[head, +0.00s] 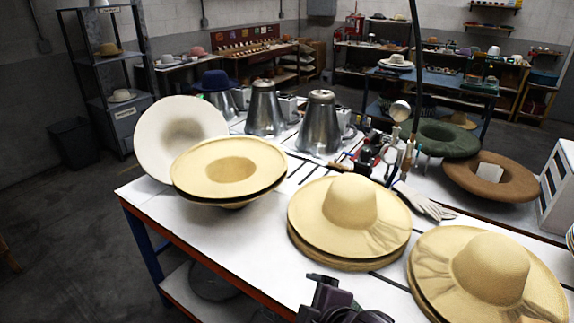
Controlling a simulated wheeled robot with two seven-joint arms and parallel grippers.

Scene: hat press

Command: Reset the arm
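Part of my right gripper (338,302), dark and bulky, shows at the bottom edge, in front of the middle hat stack. Its fingers are not clear enough to tell open from shut. I see nothing held in it. My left gripper is out of view. A stack of straw hats (349,212) lies crown up on the white table (225,243). Another straw hat stack (490,272) lies at the right front. Upturned straw hats (230,168) sit at the left, with a pale round hat or disc (180,137) tilted behind them.
Metal hat forms (319,122) stand at the back of the table. Tools, a white glove (425,202), a green hat (443,138) and a brown hat (490,176) lie at the right. The table's front left is clear. Shelves (103,70) stand behind.

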